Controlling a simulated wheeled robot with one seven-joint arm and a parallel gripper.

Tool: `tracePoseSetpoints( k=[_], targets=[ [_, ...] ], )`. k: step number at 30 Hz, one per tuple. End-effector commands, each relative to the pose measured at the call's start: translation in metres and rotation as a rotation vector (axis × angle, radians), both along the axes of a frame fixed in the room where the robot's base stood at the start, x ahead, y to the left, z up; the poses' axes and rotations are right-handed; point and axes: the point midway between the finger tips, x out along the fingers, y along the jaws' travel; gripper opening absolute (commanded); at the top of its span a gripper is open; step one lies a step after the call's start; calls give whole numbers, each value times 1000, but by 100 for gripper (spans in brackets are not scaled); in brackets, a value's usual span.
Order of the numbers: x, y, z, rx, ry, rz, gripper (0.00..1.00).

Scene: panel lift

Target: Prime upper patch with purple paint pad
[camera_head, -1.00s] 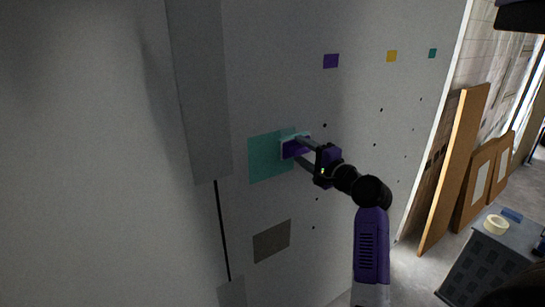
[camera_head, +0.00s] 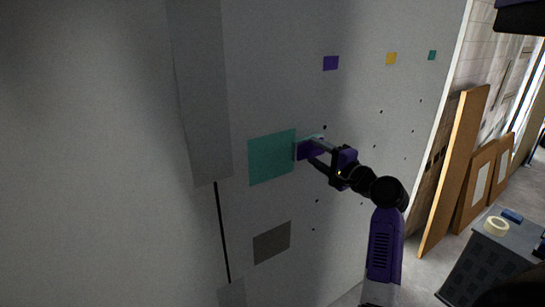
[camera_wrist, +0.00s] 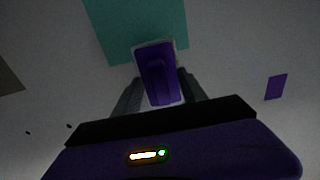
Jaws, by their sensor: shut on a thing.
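The upper patch (camera_head: 271,157) is a teal rectangle on the grey wall panel. It also shows at the top of the wrist view (camera_wrist: 112,30). The purple paint pad (camera_wrist: 157,72) has a pale rim and sits between the fingers of my gripper (camera_wrist: 158,98), which is shut on it. In the head view the pad (camera_head: 304,150) is at the right edge of the teal patch. Whether the pad touches the wall cannot be told. A brown-grey lower patch (camera_head: 272,243) is below the teal one.
Small purple (camera_head: 331,63), yellow (camera_head: 391,58) and teal (camera_head: 432,55) squares are on the panel's upper right, with several dark dots below. A dark crate (camera_head: 490,262) with a tape roll (camera_head: 496,226) on top stands at right. Wooden boards (camera_head: 455,170) lean behind.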

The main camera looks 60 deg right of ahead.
Motion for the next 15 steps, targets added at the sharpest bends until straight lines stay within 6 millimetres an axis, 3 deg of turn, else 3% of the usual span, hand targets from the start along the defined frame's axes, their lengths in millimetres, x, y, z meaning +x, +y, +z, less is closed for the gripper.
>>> tracePoseSetpoints(
  k=[15],
  targets=[
    [-38, 23, 0, -1, 1, -2, 7]
  ],
)
